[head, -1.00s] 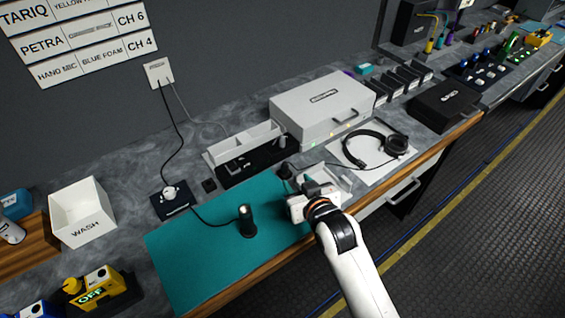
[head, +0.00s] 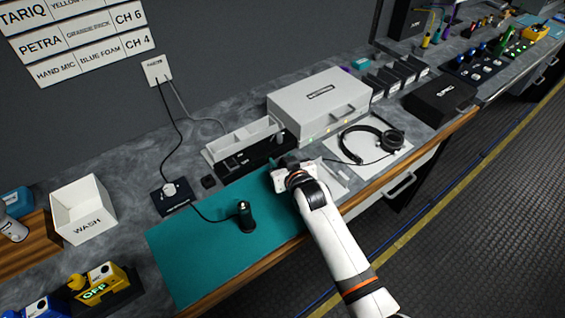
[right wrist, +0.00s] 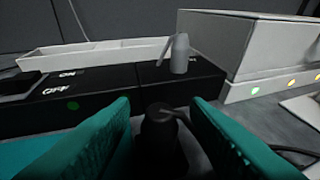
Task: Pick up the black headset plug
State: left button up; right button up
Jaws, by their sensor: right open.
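The black headset plug (right wrist: 160,140) stands upright between the fingers of my right gripper (right wrist: 163,120) in the right wrist view. The teal finger pads are open on either side of it, with a narrow gap showing on each side. In the head view my right gripper (head: 279,174) is low over the right end of the teal mat (head: 190,260) and hides the plug. The headset (head: 372,142) lies on a white sheet to the right. My left gripper is not in view.
Beyond the plug stand a black box with a grey knob-like piece (right wrist: 180,55), a white tray (right wrist: 100,52) and a large grey case (head: 318,103). A dark cylinder (head: 245,216) stands on the mat. A white WASH bin (head: 83,212) is at the left.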

grip_shut()
jog(key=shift+r, duration=0.1)
notch_tip(320, 180, up, 10)
jog(key=shift+f+b, duration=0.1)
jog(key=shift+b, duration=0.3)
